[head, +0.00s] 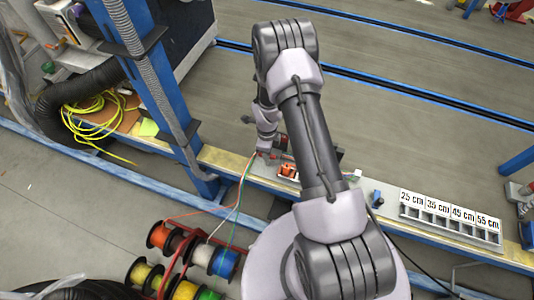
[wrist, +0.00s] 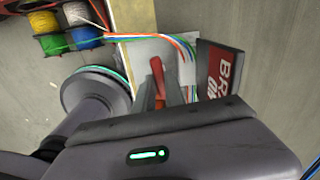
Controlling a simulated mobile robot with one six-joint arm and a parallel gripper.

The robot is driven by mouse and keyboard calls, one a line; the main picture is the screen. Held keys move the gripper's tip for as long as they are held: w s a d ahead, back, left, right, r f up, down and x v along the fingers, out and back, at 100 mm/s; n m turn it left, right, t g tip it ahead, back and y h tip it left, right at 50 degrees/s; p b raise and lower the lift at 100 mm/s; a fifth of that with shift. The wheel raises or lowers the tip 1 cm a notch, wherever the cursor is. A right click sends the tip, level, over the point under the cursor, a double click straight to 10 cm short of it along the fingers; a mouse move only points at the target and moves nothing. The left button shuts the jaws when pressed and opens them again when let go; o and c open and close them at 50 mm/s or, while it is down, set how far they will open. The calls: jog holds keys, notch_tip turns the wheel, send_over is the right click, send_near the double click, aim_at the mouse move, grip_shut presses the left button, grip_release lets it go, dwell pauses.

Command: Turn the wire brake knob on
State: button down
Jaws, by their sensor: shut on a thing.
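The red brake knob (wrist: 157,72) stands up from a pale plate in the wrist view, in front of a dark sign (wrist: 220,70) with partly cut-off lettering that reads "BR" and "ON". My gripper (wrist: 162,92) is shut on the knob, with one grey finger on either side of it. In the head view my gripper (head: 268,152) is low at the bench, partly hidden by my own arm. My wrist covers the knob's lower part, so I cannot tell its exact turn angle.
Coloured wires (wrist: 165,38) run across the plate close to the knob, coming from wire spools (head: 195,255). A labelled length rack (head: 450,217) stands on the bench at right. A blue post (head: 165,100) rises at left.

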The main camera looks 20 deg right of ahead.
jog(key=shift+m, duration=0.6)
jog(key=c, duration=1.4)
grip_release()
jog(key=shift+r, duration=0.15)
notch_tip(320, 180, up, 17)
jog(key=p, duration=0.5)
jog(key=shift+p, duration=0.4)
jog(key=shift+r, duration=0.1)
